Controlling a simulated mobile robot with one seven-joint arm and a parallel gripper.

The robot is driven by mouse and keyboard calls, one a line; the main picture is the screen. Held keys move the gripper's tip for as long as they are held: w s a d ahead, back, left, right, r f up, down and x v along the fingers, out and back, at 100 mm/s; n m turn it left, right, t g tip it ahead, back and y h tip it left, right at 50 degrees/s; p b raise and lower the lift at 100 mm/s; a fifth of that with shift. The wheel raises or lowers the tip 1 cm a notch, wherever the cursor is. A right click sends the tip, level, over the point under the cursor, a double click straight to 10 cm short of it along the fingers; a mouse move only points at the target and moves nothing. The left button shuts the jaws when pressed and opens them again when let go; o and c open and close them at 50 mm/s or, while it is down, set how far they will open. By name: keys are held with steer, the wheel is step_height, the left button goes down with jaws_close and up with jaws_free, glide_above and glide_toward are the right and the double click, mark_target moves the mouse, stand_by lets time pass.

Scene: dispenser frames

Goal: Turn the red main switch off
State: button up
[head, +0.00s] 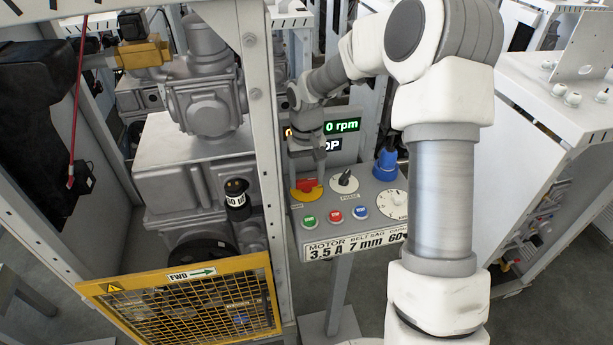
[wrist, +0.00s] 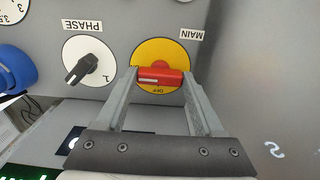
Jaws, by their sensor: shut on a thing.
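The red main switch (wrist: 160,77) is a bar handle on a round yellow plate (wrist: 160,49) marked MAIN, with OFF lettered beside the handle in the wrist view. The switch also shows in the head view (head: 308,184), at the back left of the grey control panel (head: 340,222). My gripper (wrist: 160,74) is over the switch, its two fingers at the two ends of the red handle and shut on it. In the wrist view the handle lies almost level across the picture, from finger to finger. In the head view my gripper partly hides the switch.
The PHASE selector (head: 344,181) sits right of the switch, with a blue knob (head: 385,163) behind. Green, red and blue buttons (head: 335,215) and a dial (head: 393,205) are in front. A display (head: 341,127) reading 0 rpm stands behind. A frame post (head: 262,130) rises close on the left.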

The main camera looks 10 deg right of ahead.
mark_target(306, 180)
steer(key=shift+n, duration=0.3)
steer(key=n+p, duration=0.1)
steer(key=n, duration=0.3)
steer(key=shift+r, duration=0.1)
steer(key=n+p, duration=0.1)
steer(key=n, duration=0.4)
steer(key=n+p, duration=0.1)
steer(key=n, duration=0.3)
steer(key=shift+w+p, duration=0.1)
steer(key=shift+p, duration=0.2)
steer(key=shift+n+p, duration=0.65)
steer(key=shift+n, duration=1.45)
steer(key=o, duration=1.4)
steer(key=shift+c, duration=0.2)
step_height(306, 180, up, 17)
steer(key=shift+r+b, duration=0.15)
steer(key=shift+b, duration=0.25)
